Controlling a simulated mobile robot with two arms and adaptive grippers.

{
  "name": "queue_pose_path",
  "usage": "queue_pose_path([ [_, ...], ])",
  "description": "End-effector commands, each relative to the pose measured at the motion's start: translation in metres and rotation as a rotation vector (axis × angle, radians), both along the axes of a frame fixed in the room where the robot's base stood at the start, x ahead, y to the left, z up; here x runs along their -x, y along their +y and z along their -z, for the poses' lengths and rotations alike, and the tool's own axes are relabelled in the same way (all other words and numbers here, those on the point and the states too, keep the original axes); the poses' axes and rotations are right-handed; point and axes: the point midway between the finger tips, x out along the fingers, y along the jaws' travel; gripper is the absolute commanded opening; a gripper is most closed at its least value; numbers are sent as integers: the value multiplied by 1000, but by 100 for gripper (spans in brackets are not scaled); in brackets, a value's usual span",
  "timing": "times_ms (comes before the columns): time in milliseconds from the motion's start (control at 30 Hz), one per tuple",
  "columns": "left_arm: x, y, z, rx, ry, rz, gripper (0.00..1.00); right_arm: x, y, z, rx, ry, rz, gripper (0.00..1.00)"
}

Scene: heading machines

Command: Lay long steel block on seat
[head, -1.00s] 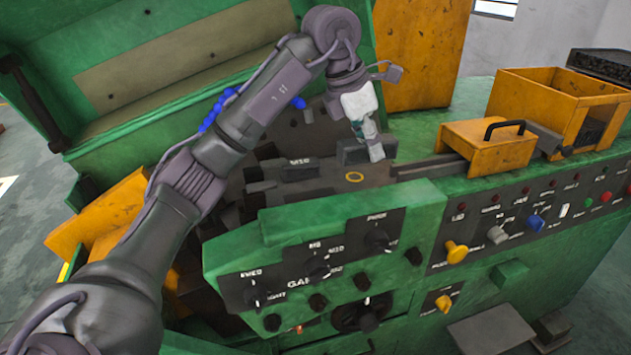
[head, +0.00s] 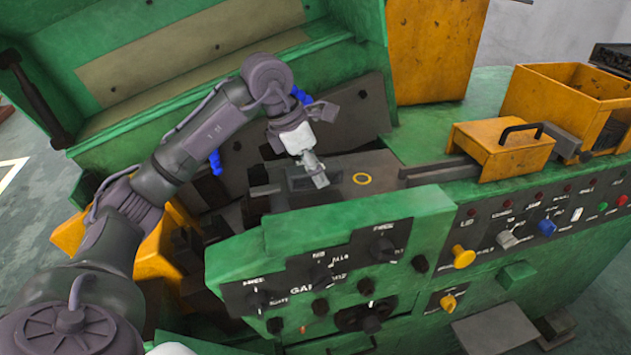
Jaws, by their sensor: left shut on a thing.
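My left gripper (head: 318,181) comes in from the left over the open machine bay and points down. It is shut on the long steel block (head: 298,184), a dark grey bar lying roughly level across the fingers. The fingers cover part of the block. My right gripper is not in view.
A green control panel (head: 290,240) with knobs stands in front of the bay. An orange cover with a black handle (head: 505,150) and an open orange box (head: 570,95) stand to the right. The raised green lid (head: 110,60) is behind my arm.

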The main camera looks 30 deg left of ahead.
Motion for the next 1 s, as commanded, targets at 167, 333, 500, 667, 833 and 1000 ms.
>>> queue_pose_path([
  [167,1,0,20,0,2,2,0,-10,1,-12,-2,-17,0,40],
  [333,0,0,37,0,-1,1,0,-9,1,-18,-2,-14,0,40],
  [500,0,0,38,1,-4,1,0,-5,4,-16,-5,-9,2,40],
  [667,0,0,41,1,-3,1,0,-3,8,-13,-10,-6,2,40],
  [833,0,0,42,0,0,1,60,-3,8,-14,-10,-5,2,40],
  [1000,0,0,42,0,1,1,60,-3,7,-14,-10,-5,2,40],
])
